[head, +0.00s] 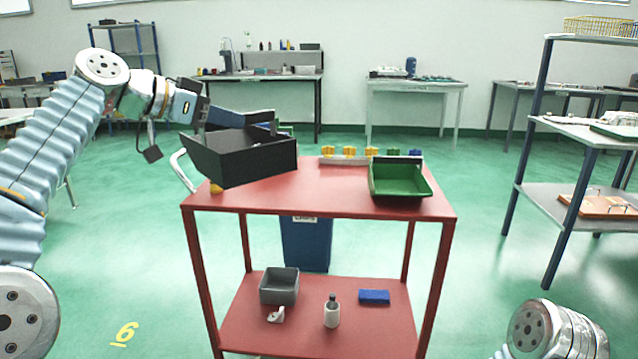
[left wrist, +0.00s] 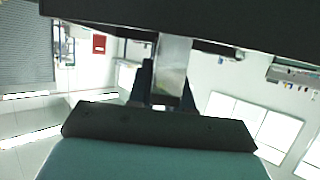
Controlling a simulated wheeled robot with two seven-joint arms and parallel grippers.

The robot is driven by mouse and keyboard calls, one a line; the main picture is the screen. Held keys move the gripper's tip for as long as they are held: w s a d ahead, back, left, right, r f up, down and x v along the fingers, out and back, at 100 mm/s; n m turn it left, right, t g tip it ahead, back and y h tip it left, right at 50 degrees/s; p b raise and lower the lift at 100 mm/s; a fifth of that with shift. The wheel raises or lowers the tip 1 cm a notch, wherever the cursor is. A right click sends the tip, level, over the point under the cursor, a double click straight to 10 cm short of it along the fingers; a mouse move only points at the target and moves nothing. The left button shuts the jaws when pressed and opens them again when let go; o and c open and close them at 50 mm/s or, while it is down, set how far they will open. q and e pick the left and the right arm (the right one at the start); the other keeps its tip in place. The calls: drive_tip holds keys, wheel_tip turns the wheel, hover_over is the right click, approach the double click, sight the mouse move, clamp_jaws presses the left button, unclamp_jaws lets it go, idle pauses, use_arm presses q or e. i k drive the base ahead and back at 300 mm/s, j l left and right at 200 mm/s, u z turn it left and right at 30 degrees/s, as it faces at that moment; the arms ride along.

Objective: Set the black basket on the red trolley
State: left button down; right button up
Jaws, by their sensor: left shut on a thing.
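The black basket (head: 240,162) is over the left part of the red trolley's top (head: 320,198), tilted in the picture. I cannot tell whether its underside touches the top. My left gripper (head: 284,128) is shut on the basket at its far side; the basket hides part of the fingers. In the left wrist view the basket (left wrist: 215,14) fills the upper edge as a dark band, with a metal finger (left wrist: 172,70) against it. My right gripper is out of view; only part of my right arm shows at the lower right.
A green bin (head: 400,182) stands on the trolley's right side. A strip with yellow and blue pieces (head: 368,157) lies along the back edge. A small orange thing (head: 216,188) is at the basket's lower left. The lower shelf holds a grey bin (head: 279,287) and small parts.

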sight(272, 185)
drive_tip(key=i, duration=1.05)
